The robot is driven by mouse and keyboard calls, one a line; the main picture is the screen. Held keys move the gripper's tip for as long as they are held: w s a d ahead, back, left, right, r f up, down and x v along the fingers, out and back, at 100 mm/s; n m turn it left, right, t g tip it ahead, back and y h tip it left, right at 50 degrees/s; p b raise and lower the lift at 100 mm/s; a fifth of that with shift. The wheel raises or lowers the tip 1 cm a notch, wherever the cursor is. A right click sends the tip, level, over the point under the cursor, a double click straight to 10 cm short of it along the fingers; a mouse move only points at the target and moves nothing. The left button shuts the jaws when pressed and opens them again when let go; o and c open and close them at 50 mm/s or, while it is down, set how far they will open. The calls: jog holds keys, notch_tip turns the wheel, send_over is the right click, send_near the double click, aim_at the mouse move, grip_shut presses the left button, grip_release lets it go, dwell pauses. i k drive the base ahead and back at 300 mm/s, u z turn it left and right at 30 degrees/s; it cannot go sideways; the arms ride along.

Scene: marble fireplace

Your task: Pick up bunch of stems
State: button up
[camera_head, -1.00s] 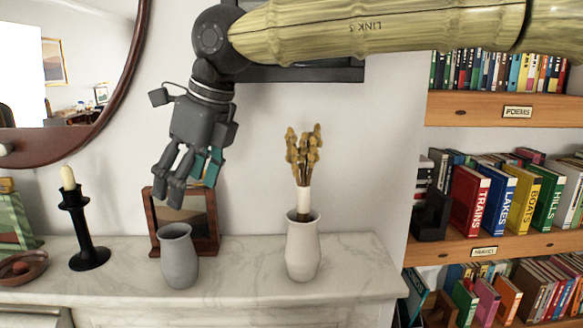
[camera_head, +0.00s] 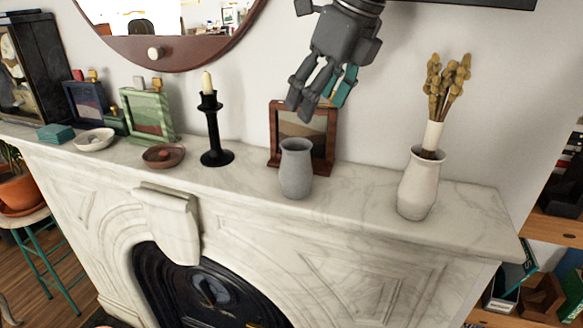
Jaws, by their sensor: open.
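The bunch of stems (camera_head: 447,85) is a cluster of dried brown heads with a white wrap (camera_head: 432,135) around its lower part. It stands upright, leaning slightly right, in a white vase (camera_head: 418,186) at the right end of the mantel. The lower ends of the stems are hidden in the vase. My gripper (camera_head: 318,102) is open and empty, pointing down above a grey vase (camera_head: 296,170). It is to the left of the stems and apart from them.
The marble mantel (camera_head: 352,192) also holds a framed picture (camera_head: 328,150), a black candlestick (camera_head: 213,135), a brown dish (camera_head: 163,156), and a green frame (camera_head: 148,112). A round mirror (camera_head: 165,52) hangs behind. The mantel is bare between the two vases.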

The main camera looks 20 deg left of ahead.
aim_at(435, 85)
jog(key=k, duration=1)
